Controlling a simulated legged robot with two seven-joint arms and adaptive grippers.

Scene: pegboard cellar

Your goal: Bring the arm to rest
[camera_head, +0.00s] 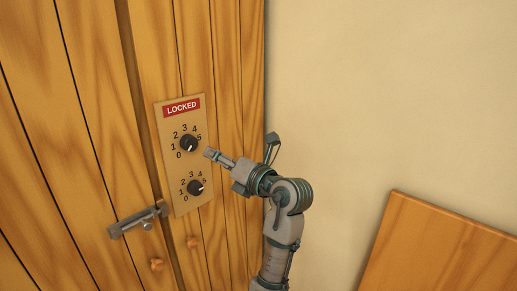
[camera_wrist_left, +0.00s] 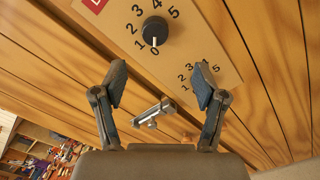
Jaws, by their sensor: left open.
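My left gripper (camera_head: 213,155) is in front of the wooden door, beside the upper black dial (camera_head: 188,143). In the wrist view its two fingers (camera_wrist_left: 160,82) are spread open with nothing between them. The upper dial (camera_wrist_left: 155,31) shows beyond the fingertips, apart from them, and its white mark points near 0. The lower dial (camera_head: 195,187) is uncovered in the head view; in the wrist view the right finger hides much of it. Both dials sit on a tan panel (camera_head: 170,138) with a red LOCKED label (camera_head: 181,107). My right gripper is not in view.
A metal bolt (camera_head: 138,220) is on the door, left of the panel's lower end. A small wooden knob (camera_head: 156,264) is below it. A wooden board (camera_head: 440,250) stands at the lower right. The plain wall (camera_head: 400,90) right of my arm is bare.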

